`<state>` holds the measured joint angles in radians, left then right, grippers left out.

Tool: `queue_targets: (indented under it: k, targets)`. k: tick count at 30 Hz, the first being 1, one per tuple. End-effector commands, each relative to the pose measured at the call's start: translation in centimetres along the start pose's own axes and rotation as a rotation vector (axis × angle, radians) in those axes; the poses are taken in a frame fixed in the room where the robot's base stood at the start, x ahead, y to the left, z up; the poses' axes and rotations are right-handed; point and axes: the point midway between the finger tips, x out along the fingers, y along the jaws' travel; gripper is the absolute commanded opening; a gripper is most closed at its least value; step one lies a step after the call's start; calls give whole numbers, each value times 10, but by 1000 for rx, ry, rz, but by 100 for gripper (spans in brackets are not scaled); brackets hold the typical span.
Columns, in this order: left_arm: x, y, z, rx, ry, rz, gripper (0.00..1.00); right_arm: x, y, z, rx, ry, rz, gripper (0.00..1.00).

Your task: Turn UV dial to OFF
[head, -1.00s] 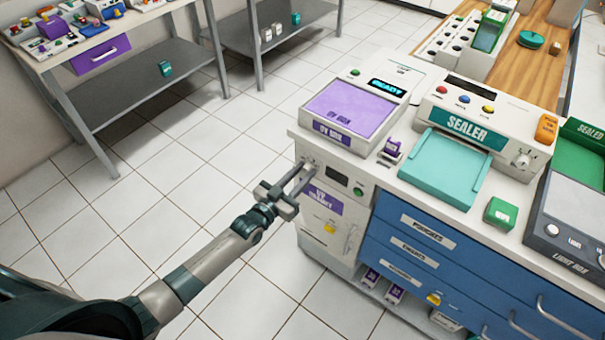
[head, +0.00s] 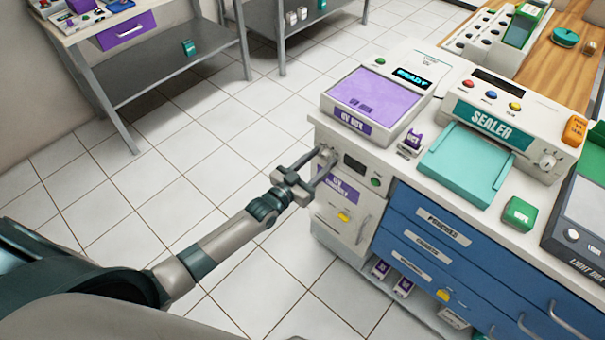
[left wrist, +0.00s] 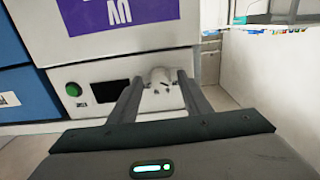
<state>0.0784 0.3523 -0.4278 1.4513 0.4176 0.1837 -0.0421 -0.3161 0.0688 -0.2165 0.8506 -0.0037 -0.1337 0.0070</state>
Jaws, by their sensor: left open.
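The UV dial (left wrist: 160,76) is a small pale knob on the white front panel of the UV cabinet (head: 345,215). Small marks surround it on the panel. In the head view, the dial (head: 327,152) sits at the panel's upper left, partly hidden by my fingers. My left gripper (left wrist: 160,82) is open, with one finger on each side of the dial in the left wrist view. I cannot tell whether the fingers touch it or which mark it points to. In the head view, my left gripper (head: 323,163) reaches in from the left. My right gripper is not seen.
Beside the dial are a dark display (head: 354,164) and a green button (head: 376,182). A UV box (head: 370,100) with a purple lid and a sealer (head: 490,125) stand on the counter above. Blue drawers (head: 432,235) are to the right. The tiled floor at left is clear.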

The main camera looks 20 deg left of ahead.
Motion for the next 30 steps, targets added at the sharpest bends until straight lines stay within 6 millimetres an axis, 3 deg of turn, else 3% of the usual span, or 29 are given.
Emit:
queue_targets:
  k: [10, 30]
  targets:
    - [-36, 0, 2, 0, -1, 0, 44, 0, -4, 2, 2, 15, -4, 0]
    - [-153, 0, 2, 0, -3, 0, 44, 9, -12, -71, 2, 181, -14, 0]
